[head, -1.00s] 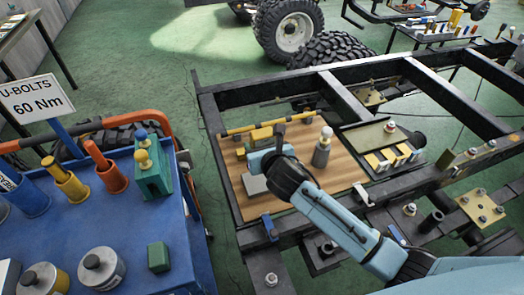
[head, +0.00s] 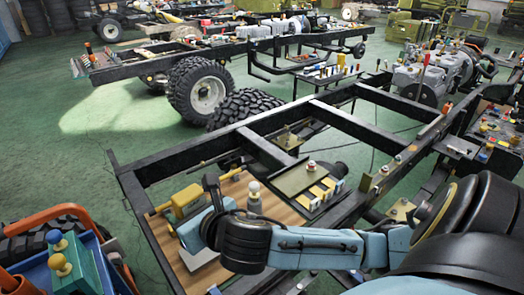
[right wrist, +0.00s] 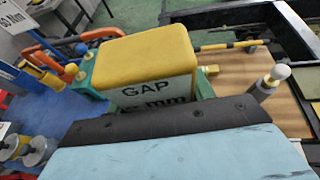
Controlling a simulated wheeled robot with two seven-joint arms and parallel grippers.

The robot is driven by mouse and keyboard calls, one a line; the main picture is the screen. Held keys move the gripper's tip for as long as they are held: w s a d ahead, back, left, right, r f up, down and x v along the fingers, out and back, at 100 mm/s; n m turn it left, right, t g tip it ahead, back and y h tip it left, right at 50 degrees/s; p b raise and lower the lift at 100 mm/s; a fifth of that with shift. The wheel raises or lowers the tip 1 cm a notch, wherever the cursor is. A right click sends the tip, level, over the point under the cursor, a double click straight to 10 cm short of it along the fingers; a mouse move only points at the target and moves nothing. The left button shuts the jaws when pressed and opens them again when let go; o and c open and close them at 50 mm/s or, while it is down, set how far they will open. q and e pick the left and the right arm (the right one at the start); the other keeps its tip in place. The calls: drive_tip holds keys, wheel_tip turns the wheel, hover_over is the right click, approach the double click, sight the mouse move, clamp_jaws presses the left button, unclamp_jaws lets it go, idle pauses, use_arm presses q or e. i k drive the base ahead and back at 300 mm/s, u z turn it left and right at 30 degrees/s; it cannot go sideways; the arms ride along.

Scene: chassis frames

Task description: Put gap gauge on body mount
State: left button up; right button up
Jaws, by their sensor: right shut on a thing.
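The gap gauge (right wrist: 150,75) is a yellow block with a pale face reading "GAP" and "mm". My right gripper (head: 188,216) is shut on it; in the right wrist view, green parts show at both sides of the block. In the head view the gauge (head: 184,198) appears over the back left of a wooden board (head: 285,212) on the chassis frame. Its underside is hidden. Plates with bolts lie on the frame: a tan one (head: 303,180) right of the board and another (head: 400,211) farther right. I cannot tell which is the body mount. My left gripper is out of view.
A grey post with a pale knob (head: 254,198) stands on the board. A yellow-and-black bar (right wrist: 228,46) lies behind the gauge. A blue cart (head: 35,277) with an orange handle stands at the left. Black frame rails (head: 160,245) border the board.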

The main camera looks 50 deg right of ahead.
sight(290, 182)
drive_tip(key=u, duration=1.5)
drive_tip(key=k, duration=2.25)
drive_tip(key=z, duration=1.25)
drive_tip(key=i, duration=1.65)
drive_tip(key=z, duration=0.05)
